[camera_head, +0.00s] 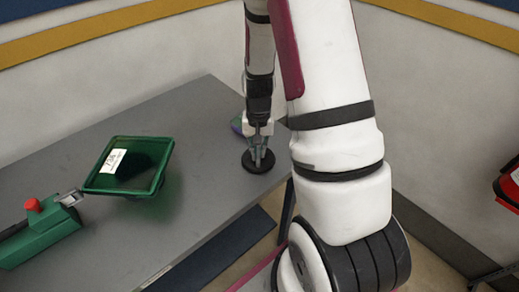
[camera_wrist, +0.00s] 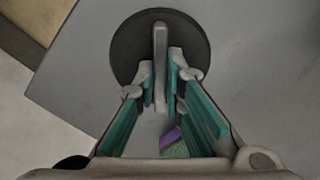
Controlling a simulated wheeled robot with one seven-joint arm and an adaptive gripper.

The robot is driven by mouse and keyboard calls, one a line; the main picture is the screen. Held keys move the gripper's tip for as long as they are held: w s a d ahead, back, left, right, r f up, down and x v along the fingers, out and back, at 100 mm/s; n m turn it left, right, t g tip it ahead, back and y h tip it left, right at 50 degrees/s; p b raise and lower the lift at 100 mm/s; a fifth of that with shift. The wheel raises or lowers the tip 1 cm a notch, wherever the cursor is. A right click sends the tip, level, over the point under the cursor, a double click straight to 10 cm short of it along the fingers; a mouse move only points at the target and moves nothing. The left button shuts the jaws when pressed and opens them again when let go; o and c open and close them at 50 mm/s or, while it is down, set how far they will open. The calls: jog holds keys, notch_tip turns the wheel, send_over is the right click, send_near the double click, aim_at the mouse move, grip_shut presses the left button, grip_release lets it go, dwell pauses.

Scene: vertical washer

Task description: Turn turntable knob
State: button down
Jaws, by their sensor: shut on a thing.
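The turntable knob shows in the wrist view as a dark round disc (camera_wrist: 130,48) with a raised grey bar handle (camera_wrist: 160,45) across it. In the head view the dark disc (camera_head: 248,165) sits flat on the grey table near its right edge. My gripper (camera_wrist: 161,85) points down over the disc, its teal-padded fingers on either side of the near end of the bar, shut on it. In the head view my gripper (camera_head: 259,158) reaches down to the disc and hides part of it. The bar lies nearly in line with the fingers in the wrist view.
A green tray (camera_head: 140,165) with a white label stands left on the grey table (camera_head: 200,115). A green device (camera_head: 40,232) with a red button is at the far left. Walls enclose the table's back.

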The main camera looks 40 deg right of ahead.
aim_at(258, 152)
jog(key=shift+n, duration=0.7)
jog(key=c, duration=1.7)
grip_release()
notch_tip(258, 152, up, 12)
